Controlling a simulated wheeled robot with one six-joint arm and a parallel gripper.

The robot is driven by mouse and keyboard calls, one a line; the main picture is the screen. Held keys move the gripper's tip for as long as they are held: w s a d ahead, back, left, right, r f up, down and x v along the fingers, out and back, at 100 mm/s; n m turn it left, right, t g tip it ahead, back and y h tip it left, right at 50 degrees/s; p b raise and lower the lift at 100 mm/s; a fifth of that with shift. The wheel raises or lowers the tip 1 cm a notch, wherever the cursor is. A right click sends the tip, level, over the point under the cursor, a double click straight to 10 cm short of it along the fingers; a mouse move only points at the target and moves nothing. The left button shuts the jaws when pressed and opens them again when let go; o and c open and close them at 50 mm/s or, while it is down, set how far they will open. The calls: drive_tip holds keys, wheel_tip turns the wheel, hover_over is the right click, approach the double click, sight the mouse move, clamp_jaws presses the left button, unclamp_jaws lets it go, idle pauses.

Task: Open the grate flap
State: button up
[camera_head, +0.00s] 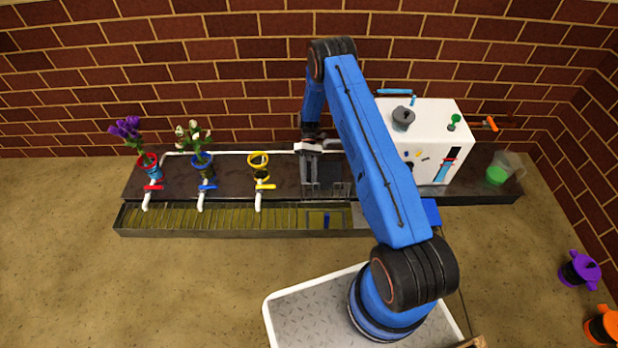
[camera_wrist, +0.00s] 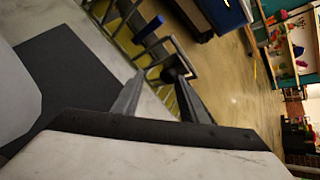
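The grate (camera_head: 200,219) is a long trough of yellowish slats along the front of the dark counter. A framed section, which looks like the grate flap (camera_head: 314,218), lies in it with a small blue tab (camera_head: 326,219); it looks level with the grate. In the wrist view a blue handle (camera_wrist: 149,28) stands above the grate bars (camera_wrist: 140,50). My gripper (camera_head: 322,184) points down over the counter, behind the flap. In the wrist view my gripper (camera_wrist: 158,88) has its fingers apart, with no object visible between them. The fingers are apart from the blue handle.
A white machine (camera_head: 432,120) stands right of my arm on the counter (camera_head: 225,185). Yellow, blue and red taps line the left, with a yellow ring (camera_head: 258,159) and two flower pots behind. A green-filled pitcher (camera_head: 497,173) is at the right end. Floor before the grate's left is clear.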

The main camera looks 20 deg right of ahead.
drive_tip(key=v, duration=0.7)
drive_tip(key=shift+w, duration=0.2)
drive_tip(key=shift+r, duration=0.25)
